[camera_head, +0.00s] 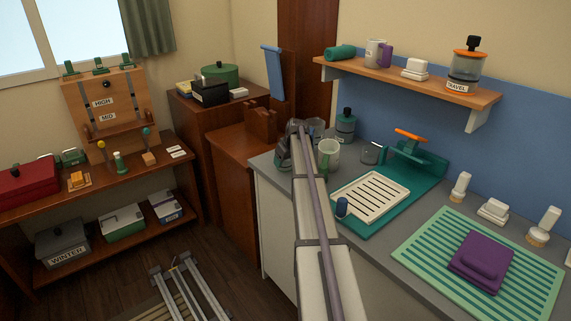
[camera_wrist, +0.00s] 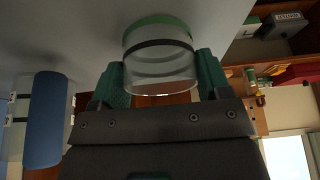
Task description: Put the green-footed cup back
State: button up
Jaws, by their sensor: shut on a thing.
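The green-footed cup (camera_wrist: 160,65) is clear, with a green foot and a dark band. In the wrist view, which looks upside down, my gripper (camera_wrist: 161,82) has its two green fingers closed on the cup's sides. The foot points toward a grey surface; I cannot tell whether it touches. In the head view my gripper (camera_head: 286,155) is at the far left end of the grey counter (camera_head: 392,243), partly hidden by my arm. The held cup is hard to make out there.
A pale green mug (camera_head: 329,156) stands close right of my gripper, with a dark teal jar (camera_head: 345,126) behind. A small clear cup (camera_head: 372,153) stands near the teal drainer (camera_head: 425,172). A shelf (camera_head: 420,84) hangs above. A blue rounded thing (camera_wrist: 47,120) shows in the wrist view.

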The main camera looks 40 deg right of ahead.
jog(key=shift+f, duration=0.2)
jog(key=o, duration=1.1)
jog(key=p+v, duration=0.9)
jog(key=v, duration=0.2)
jog(key=shift+s, duration=0.2)
